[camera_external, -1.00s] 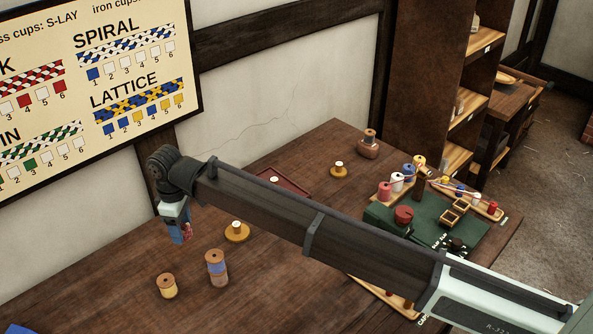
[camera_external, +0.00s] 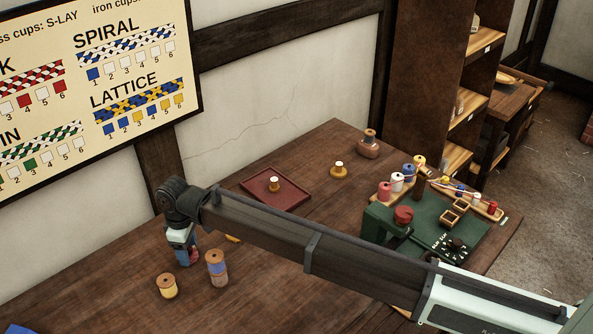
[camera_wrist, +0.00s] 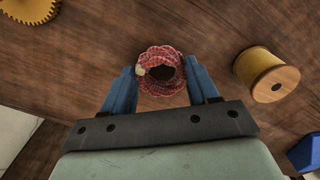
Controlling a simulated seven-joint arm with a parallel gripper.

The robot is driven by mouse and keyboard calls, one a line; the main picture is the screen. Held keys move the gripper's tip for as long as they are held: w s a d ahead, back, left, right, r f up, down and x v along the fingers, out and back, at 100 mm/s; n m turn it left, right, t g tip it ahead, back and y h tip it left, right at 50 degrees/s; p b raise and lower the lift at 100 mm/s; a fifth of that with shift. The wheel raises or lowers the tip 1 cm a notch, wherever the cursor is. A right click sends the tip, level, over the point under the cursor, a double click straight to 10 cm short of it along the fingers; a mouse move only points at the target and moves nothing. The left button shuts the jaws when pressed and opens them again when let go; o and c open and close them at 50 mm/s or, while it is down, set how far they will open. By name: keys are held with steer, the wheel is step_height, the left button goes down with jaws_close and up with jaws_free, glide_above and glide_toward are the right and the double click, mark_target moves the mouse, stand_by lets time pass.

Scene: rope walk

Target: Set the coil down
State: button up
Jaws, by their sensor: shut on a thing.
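A red-and-white rope coil (camera_wrist: 160,84) shows in the wrist view, between the blue fingers of my gripper (camera_wrist: 164,78). The fingers are shut on its sides. In the external view my gripper (camera_external: 184,252) points down over the left part of the table, and only a bit of the coil (camera_external: 194,258) shows beside the fingers. I cannot tell whether the coil touches the table.
A yellow spool (camera_external: 167,287) and a blue-and-brown spool (camera_external: 217,269) stand close to my gripper. A yellow toothed disc (camera_wrist: 32,8) is at the wrist view's top left. A green machine (camera_external: 440,222) with several spools stands at the right.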

steer(key=shift+f, duration=0.15)
steer(key=o, duration=1.1)
steer(key=shift+c, duration=0.2)
step_height(320, 180, up, 12)
steer(key=shift+r, duration=0.2)
